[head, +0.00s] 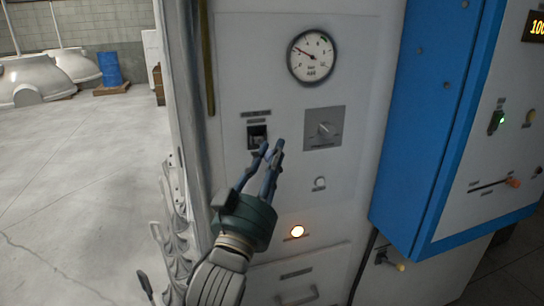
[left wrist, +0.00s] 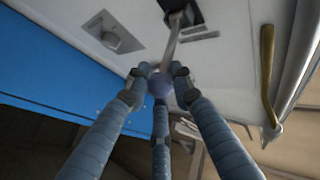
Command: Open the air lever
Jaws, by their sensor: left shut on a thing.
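The air lever shows best in the left wrist view as a metal bar (left wrist: 171,45) ending in a bluish ball knob (left wrist: 160,86). It comes out of a dark slot (left wrist: 180,10) in the pale panel. In the head view the slot (head: 257,133) sits below and left of the gauge, and the lever is mostly hidden by my fingers. My left gripper (head: 271,148) is in front of the panel just beside the slot. In the left wrist view its fingers (left wrist: 159,76) are closed around the ball knob. My right gripper is not in view.
A round gauge (head: 311,56) is above on the panel. A blue cabinet (head: 425,130) juts out at the right. Grey floor (head: 80,190) lies open at the left.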

